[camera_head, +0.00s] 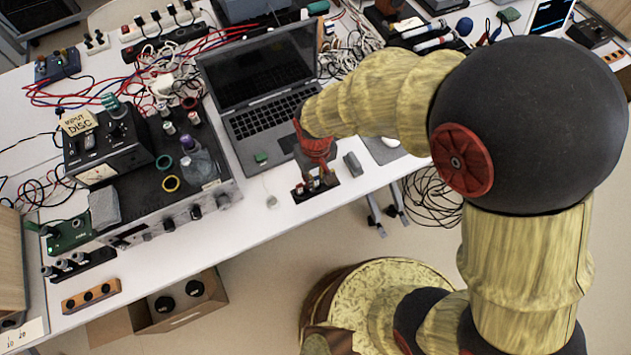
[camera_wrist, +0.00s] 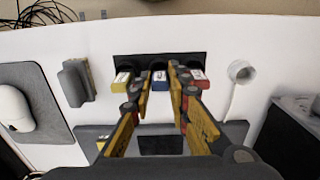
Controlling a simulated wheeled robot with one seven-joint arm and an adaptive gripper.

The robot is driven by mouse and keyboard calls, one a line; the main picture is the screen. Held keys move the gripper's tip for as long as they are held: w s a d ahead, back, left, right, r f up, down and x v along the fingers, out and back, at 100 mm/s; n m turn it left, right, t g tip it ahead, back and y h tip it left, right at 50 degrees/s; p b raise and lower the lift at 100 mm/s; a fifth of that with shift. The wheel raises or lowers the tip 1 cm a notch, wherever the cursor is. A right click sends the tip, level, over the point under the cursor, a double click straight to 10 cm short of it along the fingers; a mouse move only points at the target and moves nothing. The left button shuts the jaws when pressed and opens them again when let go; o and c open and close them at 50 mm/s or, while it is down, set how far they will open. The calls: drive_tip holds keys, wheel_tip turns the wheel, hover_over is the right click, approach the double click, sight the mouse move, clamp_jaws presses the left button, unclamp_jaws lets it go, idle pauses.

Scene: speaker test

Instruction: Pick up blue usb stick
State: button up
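The blue usb stick (camera_wrist: 159,76) stands in the middle of a dark holder (camera_wrist: 188,56) in the wrist view. A yellow stick (camera_wrist: 121,79) is on its left and a red stick (camera_wrist: 198,76) on its right. My gripper (camera_wrist: 158,72) is open, with one finger on each side of the blue stick. Whether the fingers touch it I cannot tell. In the head view the dark holder (camera_head: 328,192) lies near the table's front edge, under my gripper (camera_head: 316,172), which partly hides the sticks.
A laptop (camera_head: 262,108) with a small green object (camera_head: 261,158) on it lies behind the holder. A grey block (camera_wrist: 74,84), a mouse (camera_wrist: 14,106) on a pad and a white ring-shaped item (camera_wrist: 243,72) lie nearby. Electronics (camera_head: 150,190) fill the table's left.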

sight(315, 178)
drive_tip(key=c, duration=0.3)
drive_tip(key=shift+c, duration=0.2)
drive_tip(key=shift+r+p, duration=0.35)
drive_tip(key=shift+r, duration=0.15)
wheel_tip(315, 178, up, 2)
drive_tip(key=shift+r+p, duration=0.1)
drive_tip(key=shift+p, duration=0.6)
drive_tip(key=s+d+r+p, duration=0.5)
drive_tip(key=s+d+r, duration=0.4)
drive_tip(key=d, duration=0.1)
drive_tip(key=shift+s+r+p, duration=0.3)
drive_tip(key=shift+s+r, duration=0.05)
drive_tip(key=shift+r, duration=0.05)
drive_tip(key=shift+f, duration=0.1)
